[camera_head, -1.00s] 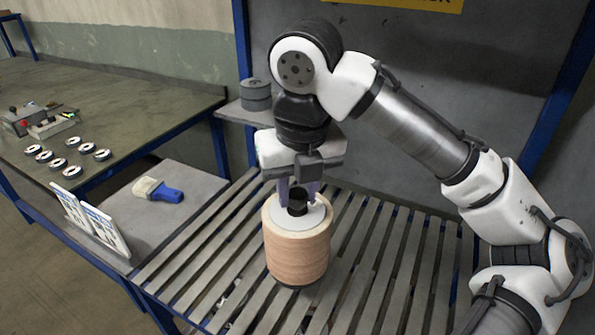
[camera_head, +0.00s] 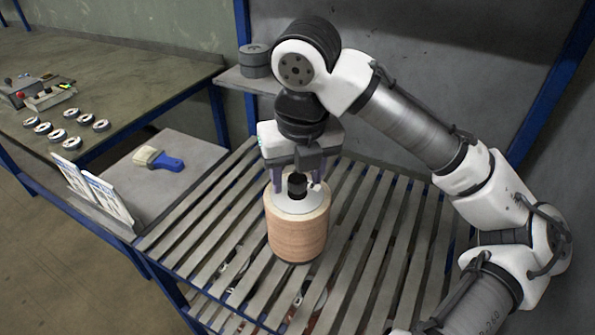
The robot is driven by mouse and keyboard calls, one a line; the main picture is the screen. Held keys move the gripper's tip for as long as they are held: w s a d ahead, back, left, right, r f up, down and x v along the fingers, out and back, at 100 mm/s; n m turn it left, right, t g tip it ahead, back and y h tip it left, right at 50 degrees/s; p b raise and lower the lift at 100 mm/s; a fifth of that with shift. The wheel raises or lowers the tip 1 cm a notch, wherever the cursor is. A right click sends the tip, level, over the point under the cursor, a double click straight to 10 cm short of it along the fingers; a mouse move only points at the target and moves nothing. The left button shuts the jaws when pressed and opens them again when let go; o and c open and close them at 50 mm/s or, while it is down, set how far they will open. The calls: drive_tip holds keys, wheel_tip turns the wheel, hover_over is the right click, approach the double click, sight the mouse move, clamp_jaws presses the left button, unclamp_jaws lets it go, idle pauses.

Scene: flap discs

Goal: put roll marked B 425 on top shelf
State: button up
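A tan, wood-coloured roll (camera_head: 298,232) with a pale top and a short black core (camera_head: 297,186) stands upright on the slatted shelf (camera_head: 385,240). No marking on it can be read from here. My gripper (camera_head: 297,184) is directly above it, pointing down. Its purple fingers are on either side of the core, with gaps between them and the core, so it looks open. The fingertips are close to the roll's top; whether they touch it is unclear.
A grey stack of discs (camera_head: 255,61) sits on a small ledge behind. A blue-handled brush (camera_head: 158,159) and upright cards (camera_head: 93,190) are on the side table. Several small rings (camera_head: 72,142) lie on the bench. Slats right of the roll are clear.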

drive_tip(key=shift+r, duration=0.1)
wheel_tip(320, 180, up, 12)
drive_tip(key=s, duration=0.1)
drive_tip(key=shift+s+d+b, duration=0.3)
drive_tip(key=shift+d, duration=0.05)
idle(0.5)
